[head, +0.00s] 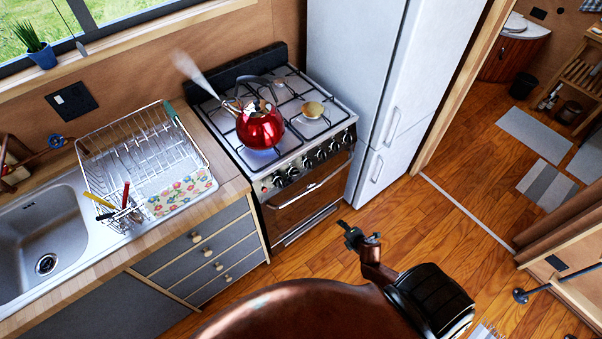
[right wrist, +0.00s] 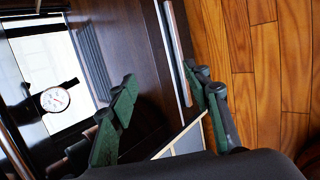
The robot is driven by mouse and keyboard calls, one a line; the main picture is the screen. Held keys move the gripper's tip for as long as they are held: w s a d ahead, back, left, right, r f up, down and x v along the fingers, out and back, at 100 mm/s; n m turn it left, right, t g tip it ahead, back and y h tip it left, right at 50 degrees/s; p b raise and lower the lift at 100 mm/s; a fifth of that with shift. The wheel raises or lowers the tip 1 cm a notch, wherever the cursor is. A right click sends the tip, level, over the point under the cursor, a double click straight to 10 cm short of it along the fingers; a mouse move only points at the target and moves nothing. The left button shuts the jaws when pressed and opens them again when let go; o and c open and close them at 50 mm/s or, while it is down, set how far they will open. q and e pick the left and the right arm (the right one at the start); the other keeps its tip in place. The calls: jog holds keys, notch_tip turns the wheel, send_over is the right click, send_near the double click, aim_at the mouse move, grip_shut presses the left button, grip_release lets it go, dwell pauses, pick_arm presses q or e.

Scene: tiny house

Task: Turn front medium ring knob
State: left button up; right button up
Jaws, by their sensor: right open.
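The stove (head: 310,205) stands in the middle of the head view. Its row of black knobs (head: 308,162) runs along the front panel above the oven door; which one is the front medium ring knob I cannot tell. My right gripper (head: 355,238) is in front of the stove, to the right of the oven door and apart from the knobs. In the right wrist view its two green-padded fingers (right wrist: 165,105) are spread with nothing between them. My left gripper is out of view.
A red kettle (head: 261,126) steams on a front burner, with a blue flame under it. A white fridge (head: 375,80) stands right of the stove. A counter with drawers (head: 200,255), dish rack (head: 145,150) and sink (head: 40,235) is at left.

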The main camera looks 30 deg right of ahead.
jog(key=w+a+r+n+t+y+p, duration=0.15)
jog(key=w+r+n, duration=0.3)
jog(key=r, duration=0.45)
jog(key=w+a+r+n+t+h, duration=0.1)
jog(key=w+a+r+n+t, duration=0.15)
jog(key=w+r, duration=0.4)
jog(key=n+t+y+p, duration=0.1)
jog(key=n+y, duration=0.2)
jog(key=n, duration=0.5)
send_near(297, 174)
jog(key=x, duration=0.9)
jog(key=shift+w+f+b, duration=0.15)
jog(key=shift+b, duration=0.2)
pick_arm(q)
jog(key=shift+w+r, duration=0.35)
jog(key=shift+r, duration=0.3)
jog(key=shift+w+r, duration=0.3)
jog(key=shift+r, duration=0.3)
pick_arm(e)
jog(key=c, duration=1.2)
